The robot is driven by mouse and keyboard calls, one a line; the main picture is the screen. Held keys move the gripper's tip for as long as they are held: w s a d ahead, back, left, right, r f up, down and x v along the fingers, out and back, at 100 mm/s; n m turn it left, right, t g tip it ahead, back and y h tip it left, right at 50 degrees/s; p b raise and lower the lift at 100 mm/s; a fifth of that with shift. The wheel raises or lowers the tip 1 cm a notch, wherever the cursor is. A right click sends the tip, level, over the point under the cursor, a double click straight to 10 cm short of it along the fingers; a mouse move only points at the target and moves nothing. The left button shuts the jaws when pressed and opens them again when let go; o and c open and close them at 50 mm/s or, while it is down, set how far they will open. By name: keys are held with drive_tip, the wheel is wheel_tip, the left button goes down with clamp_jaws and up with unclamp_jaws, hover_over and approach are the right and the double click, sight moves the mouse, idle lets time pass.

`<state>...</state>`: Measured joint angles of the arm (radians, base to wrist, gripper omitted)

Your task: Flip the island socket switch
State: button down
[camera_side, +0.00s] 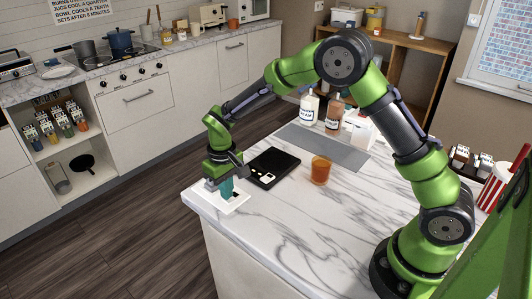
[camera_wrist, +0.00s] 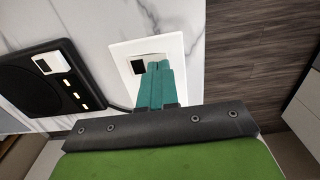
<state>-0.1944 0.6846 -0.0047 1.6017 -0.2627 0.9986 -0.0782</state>
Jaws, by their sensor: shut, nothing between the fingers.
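The island socket (camera_side: 238,203) is a white square plate lying on the marble top near its left corner. In the wrist view the socket plate (camera_wrist: 176,45) has a dark square opening on its left part. My gripper (camera_side: 226,187) is over the plate, pointing down. In the wrist view my gripper (camera_wrist: 158,68) shows its two teal fingers pressed together, with nothing between them. The fingertips overlap the plate beside the dark opening and hide part of it. I cannot tell whether they touch the plate, nor which way the switch sits.
A black device (camera_side: 272,168) with white buttons lies right behind the socket; its cable (camera_wrist: 120,107) runs towards the plate. An orange glass (camera_side: 321,170), a grey mat (camera_side: 324,148) and bottles (camera_side: 309,108) stand further right. The front marble (camera_side: 300,225) is clear.

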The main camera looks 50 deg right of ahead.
sight(231, 201)
drive_tip(key=shift+f, duration=0.45)
drive_tip(key=shift+r, duration=3.55)
drive_tip(key=shift+f, duration=0.2)
drive_tip(key=shift+s+f, duration=0.25)
drive_tip(key=shift+s, duration=0.4)
drive_tip(key=s+d+r+m+t+y, duration=0.1)
drive_tip(key=s+d+r+m+t, duration=0.1)
drive_tip(key=s+r, duration=0.6)
drive_tip(key=s+d+r+m+t+y, duration=0.1)
drive_tip(key=s+r+t, duration=0.4)
drive_tip(key=s, duration=0.8)
wheel_tip(231, 201, up, 4)
drive_tip(key=d+m, duration=0.1)
drive_tip(key=d, duration=0.1)
drive_tip(key=shift+d+f, duration=0.2)
drive_tip(key=shift+d, duration=0.1)
